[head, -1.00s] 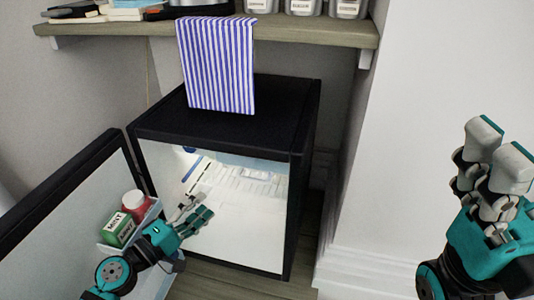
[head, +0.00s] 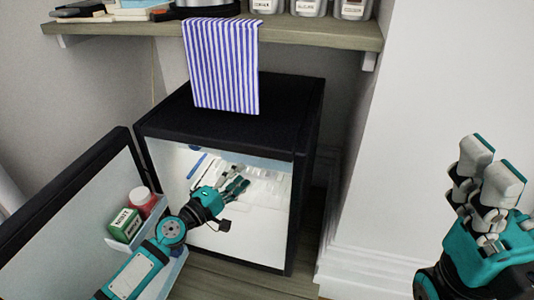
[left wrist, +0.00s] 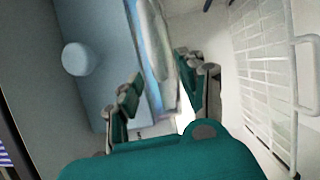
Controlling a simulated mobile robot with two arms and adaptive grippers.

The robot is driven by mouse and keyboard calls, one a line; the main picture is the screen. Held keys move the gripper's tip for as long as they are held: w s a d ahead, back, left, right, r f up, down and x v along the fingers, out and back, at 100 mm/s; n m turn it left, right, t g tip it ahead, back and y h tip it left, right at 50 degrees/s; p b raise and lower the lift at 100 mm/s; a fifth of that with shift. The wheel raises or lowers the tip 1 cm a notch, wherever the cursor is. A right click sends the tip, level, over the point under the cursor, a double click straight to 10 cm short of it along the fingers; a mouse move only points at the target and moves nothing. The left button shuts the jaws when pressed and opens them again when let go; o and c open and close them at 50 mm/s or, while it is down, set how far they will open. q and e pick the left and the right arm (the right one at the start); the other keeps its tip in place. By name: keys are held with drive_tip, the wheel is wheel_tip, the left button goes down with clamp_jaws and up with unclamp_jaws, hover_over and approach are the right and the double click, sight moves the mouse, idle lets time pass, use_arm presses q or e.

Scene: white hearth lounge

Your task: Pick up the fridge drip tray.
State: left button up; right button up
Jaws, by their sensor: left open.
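The small black fridge stands open, and its bright inside shows in the head view. A long glossy pale piece with a blue edge, likely the drip tray (left wrist: 153,45), lies ahead of my left fingers in the left wrist view. In the head view a blue strip, likely its edge (head: 197,165), shows inside at the upper left. My left gripper (head: 236,184) is inside the fridge opening, open and empty. Its two fingers (left wrist: 158,80) stand apart, with the tray seen beyond and between them; I cannot tell contact. My right gripper (head: 490,168) is raised at the right, away from the fridge.
A white wire shelf (left wrist: 268,75) is right of the left fingers. The fridge door (head: 75,215) stands open at left, its rack holding a green box (head: 124,225) and a red, white-lidded jar (head: 142,202). A striped cloth (head: 221,65) hangs from the wooden shelf (head: 310,35) above.

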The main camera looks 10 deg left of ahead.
use_arm(q)
clamp_jaws()
drive_tip(key=shift+r, duration=0.15)
idle(0.6)
